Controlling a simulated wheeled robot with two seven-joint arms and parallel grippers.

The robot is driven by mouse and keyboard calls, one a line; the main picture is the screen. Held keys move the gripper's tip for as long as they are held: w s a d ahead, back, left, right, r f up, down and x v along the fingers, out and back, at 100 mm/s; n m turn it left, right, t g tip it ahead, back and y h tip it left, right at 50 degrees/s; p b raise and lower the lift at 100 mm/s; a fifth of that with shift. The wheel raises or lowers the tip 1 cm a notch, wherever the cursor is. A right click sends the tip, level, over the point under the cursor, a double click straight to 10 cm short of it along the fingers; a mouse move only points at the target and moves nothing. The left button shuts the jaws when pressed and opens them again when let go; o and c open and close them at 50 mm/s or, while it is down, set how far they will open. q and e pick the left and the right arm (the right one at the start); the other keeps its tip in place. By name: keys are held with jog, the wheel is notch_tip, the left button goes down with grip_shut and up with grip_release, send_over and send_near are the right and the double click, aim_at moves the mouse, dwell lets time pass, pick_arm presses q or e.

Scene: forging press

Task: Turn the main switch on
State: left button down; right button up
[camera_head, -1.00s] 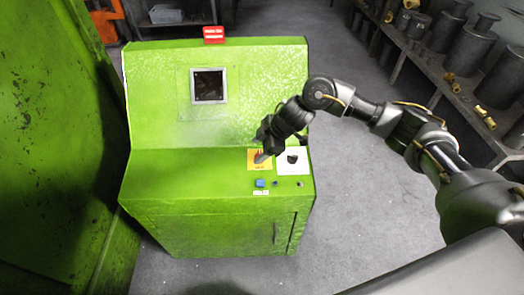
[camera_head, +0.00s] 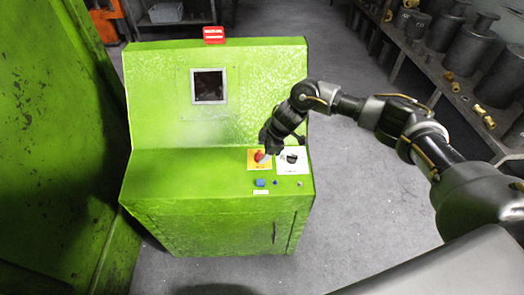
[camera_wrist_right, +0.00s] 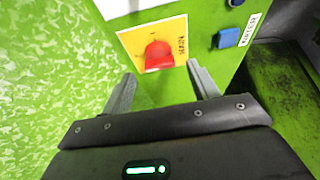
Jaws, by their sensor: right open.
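The main switch is a red knob (camera_head: 258,155) on a yellow plate (camera_head: 252,165), on the sloping top of the green control cabinet (camera_head: 165,180). In the right wrist view the red knob (camera_wrist_right: 158,55) sits on the yellow plate (camera_wrist_right: 130,38) with lettering along one edge. My right gripper (camera_head: 266,149) is just over the plate, at the knob's upper right. In the wrist view its jaws (camera_wrist_right: 162,84) are open and empty, with the knob ahead between their tips and no visible contact. My left gripper does not show.
A black selector on a white plate (camera_head: 292,167) is right beside the yellow plate. A blue button (camera_head: 260,183) and small controls lie in front. A red box (camera_head: 214,35) tops the cabinet. A shelf with metal parts (camera_head: 448,75) stands at right.

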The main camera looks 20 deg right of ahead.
aim_at(259, 156)
jog(key=shift+x, duration=1.05)
